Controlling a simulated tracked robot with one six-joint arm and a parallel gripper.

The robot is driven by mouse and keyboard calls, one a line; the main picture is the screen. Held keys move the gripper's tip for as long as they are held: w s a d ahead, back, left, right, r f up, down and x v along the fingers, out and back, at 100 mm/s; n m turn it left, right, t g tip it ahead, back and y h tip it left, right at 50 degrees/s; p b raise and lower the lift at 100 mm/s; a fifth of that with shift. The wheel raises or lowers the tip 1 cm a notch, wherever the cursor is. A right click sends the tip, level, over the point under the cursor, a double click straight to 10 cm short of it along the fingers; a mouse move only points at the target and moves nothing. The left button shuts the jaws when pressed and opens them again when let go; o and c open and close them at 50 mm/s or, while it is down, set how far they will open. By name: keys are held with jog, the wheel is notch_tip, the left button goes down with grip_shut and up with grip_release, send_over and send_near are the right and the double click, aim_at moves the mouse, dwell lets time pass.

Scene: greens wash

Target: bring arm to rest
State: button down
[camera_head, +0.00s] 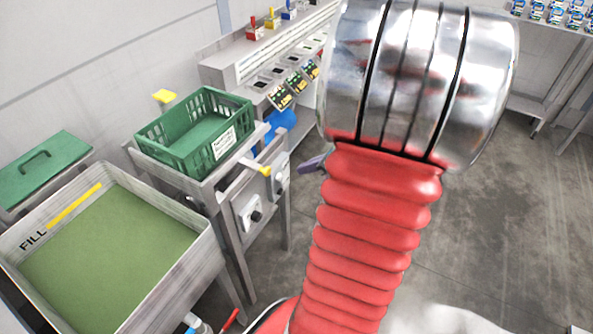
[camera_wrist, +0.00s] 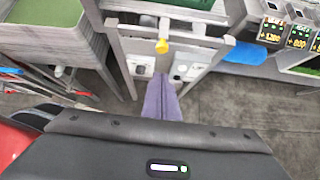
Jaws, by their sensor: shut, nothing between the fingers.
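My gripper (camera_wrist: 161,82) shows in the wrist view as two purple fingers pressed together, with nothing between them. They point toward the front of the grey stand (camera_wrist: 135,48), above the floor. In the head view only a small purple part of my gripper (camera_head: 312,164) shows, left of my arm. My arm, with red bellows and a shiny metal section, fills the middle and right of the head view and hides much of what lies behind it.
A green crate (camera_head: 236,98) sits on the grey stand. A tank marked FILL (camera_head: 170,282) holds green liquid at lower left; a green lid (camera_head: 60,160) lies beyond. A long counter (camera_head: 225,66) stands behind, a shelf of tubs (camera_head: 552,14) at back right. Open floor (camera_head: 500,220) lies right.

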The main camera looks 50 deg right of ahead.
jog(key=shift+s+d+r, duration=0.1)
jog(key=shift+s+r, duration=0.4)
dwell(0.3)
jog(key=w+a+r+n+g+y, duration=0.1)
jog(key=w+a+r+n+g, duration=0.15)
jog(key=a+n, duration=0.65)
jog(key=w+a+r+n+g, duration=0.25)
jog(key=a+n, duration=0.45)
jog(key=a, duration=0.4)
jog(key=s+a+r+n+h, duration=0.1)
jog(key=s+a+r+n, duration=0.2)
jog(key=a+n, duration=0.3)
jog(key=s+a+r+n+t+h, duration=0.1)
jog(key=s+a+r+n, duration=0.2)
jog(key=a+n, duration=0.4)
jog(key=r+n, duration=0.1)
jog(key=n, duration=0.4)
jog(key=shift+t+h, duration=0.3)
